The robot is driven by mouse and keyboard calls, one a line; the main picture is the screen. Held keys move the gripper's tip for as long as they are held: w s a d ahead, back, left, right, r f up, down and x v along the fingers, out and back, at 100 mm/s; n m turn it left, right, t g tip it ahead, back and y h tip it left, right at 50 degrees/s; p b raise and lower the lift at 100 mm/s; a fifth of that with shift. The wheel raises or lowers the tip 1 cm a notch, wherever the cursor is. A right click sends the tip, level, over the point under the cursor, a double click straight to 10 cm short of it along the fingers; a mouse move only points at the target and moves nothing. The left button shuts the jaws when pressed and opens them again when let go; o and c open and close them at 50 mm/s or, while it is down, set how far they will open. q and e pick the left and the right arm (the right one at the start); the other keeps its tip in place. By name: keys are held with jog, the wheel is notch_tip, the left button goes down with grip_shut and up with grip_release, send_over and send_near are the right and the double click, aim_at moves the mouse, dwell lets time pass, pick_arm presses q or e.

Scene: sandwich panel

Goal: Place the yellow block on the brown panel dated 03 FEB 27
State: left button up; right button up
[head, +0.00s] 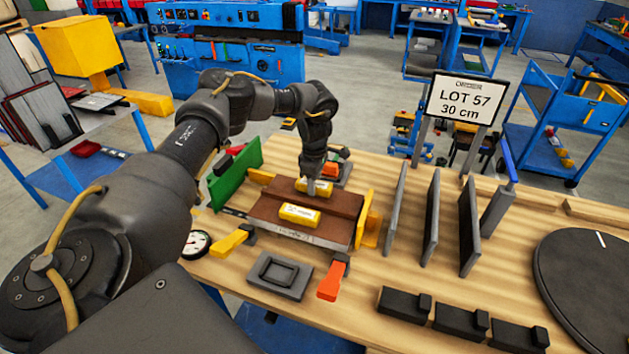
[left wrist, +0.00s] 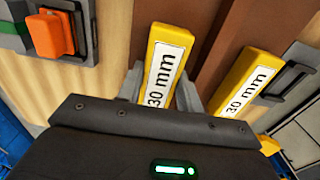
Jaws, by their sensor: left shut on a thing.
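The brown panel (head: 268,211) lies on the wooden table in the head view; I cannot read a date on it. One yellow block (head: 300,215) lies on the panel toward its front edge; it also shows at the right in the left wrist view (left wrist: 243,87), labelled 30 mm. My left gripper (head: 319,186) is above the rear part of the panel, shut on a second yellow block (left wrist: 167,62), also labelled 30 mm. A finger is on each side of this block. I cannot tell whether the held block touches the panel. My right gripper is not in view.
A green plate (head: 235,172) stands left of the panel and a yellow bracket (head: 371,226) right of it. Upright grey plates (head: 433,220) stand further right. A grey tray (head: 280,276), an orange-handled clamp (head: 332,281) and black blocks (head: 461,322) lie in front.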

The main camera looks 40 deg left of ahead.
pick_arm(q)
jog(key=shift+f, duration=0.35)
jog(key=o, duration=1)
jog(key=shift+f, duration=0.1)
jog(key=shift+o, duration=0.2)
notch_tip(320, 180, up, 12)
jog(key=b, duration=0.2)
jog(key=shift+r, duration=0.2)
